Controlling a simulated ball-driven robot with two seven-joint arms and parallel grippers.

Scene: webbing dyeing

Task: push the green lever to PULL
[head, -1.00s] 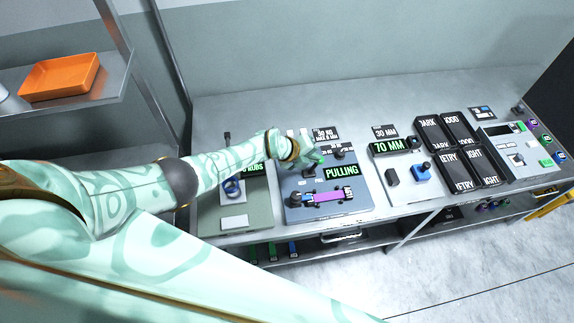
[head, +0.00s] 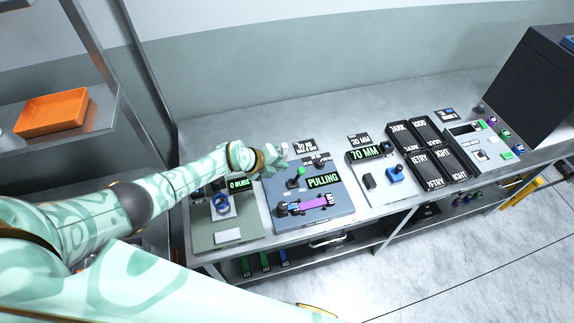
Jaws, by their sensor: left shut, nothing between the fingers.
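The green lever (head: 300,171) stands on the blue-grey pulling station (head: 338,213), its green knob in clear view. The station's display (head: 323,180) reads PULLING in green letters. A strip of purple webbing (head: 312,203) lies across the front of the station between dark clamps. My left gripper (head: 280,161) is just left of and behind the lever, apart from it in the picture. It is shut and empty. The small labels at the lever's base are too small to read. My right gripper is not in view.
A green-grey station (head: 228,236) with a "0 BURS" display stands to the left, under my left arm. To the right are a 70 MM gauge (head: 366,154), black sorting trays (head: 430,145) and a control panel (head: 483,143). An orange tray (head: 52,112) sits on a shelf at left.

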